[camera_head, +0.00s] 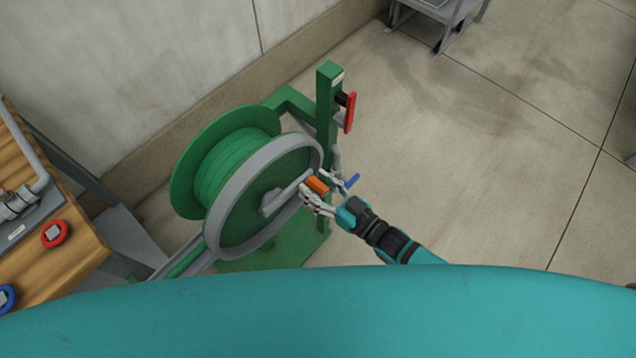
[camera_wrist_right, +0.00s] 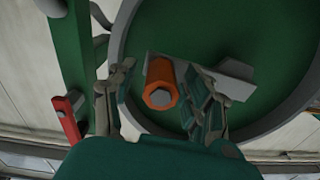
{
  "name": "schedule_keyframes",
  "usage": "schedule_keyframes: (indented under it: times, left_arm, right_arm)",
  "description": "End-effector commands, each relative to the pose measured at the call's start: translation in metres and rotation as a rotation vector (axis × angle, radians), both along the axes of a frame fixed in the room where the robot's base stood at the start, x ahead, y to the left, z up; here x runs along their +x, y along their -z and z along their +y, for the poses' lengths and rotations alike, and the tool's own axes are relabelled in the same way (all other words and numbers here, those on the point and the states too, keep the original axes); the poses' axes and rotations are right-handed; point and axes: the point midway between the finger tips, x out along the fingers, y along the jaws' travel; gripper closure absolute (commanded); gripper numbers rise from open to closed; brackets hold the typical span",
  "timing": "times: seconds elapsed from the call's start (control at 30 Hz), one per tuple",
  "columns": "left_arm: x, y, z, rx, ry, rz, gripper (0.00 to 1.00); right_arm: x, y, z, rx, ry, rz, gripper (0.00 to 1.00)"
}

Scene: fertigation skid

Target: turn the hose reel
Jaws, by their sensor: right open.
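The hose reel (camera_head: 232,160) is a green drum with green hose, a grey rim and a green stand. A grey crank arm lies across its near face and carries an orange handle (camera_head: 317,185) near the rim's right side. My right gripper (camera_head: 320,194) is open, its fingers on either side of the orange handle. In the right wrist view the handle (camera_wrist_right: 161,84) points toward the camera between the spread fingers, with a visible gap on the left; contact on the right is unclear. My left gripper is not in view.
A green post (camera_head: 328,110) with a red lever (camera_head: 349,112) stands right behind the reel. A small blue lever (camera_head: 353,182) is close to my right gripper. A wooden bench (camera_head: 50,240) with pipes and a red knob (camera_head: 54,234) is at left.

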Motion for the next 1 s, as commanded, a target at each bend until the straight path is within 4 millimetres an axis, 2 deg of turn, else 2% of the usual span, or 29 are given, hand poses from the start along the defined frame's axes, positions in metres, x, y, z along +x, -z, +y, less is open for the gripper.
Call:
schedule_keyframes:
  times: [0.17, 0.57, 1.0]
  left_arm:
    - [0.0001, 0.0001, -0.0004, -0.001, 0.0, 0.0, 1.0]
    - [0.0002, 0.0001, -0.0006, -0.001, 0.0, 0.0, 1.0]
    - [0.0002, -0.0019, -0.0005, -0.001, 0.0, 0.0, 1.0]
  right_arm:
    - [0.0001, 0.0001, -0.0001, 0.0, 0.0, 0.0, 0.49]
    - [0.0, 0.0001, -0.0004, 0.0, 0.0, 0.0, 1.0]
    - [0.0001, -0.0022, -0.0007, -0.011, 0.001, -0.011, 1.0]
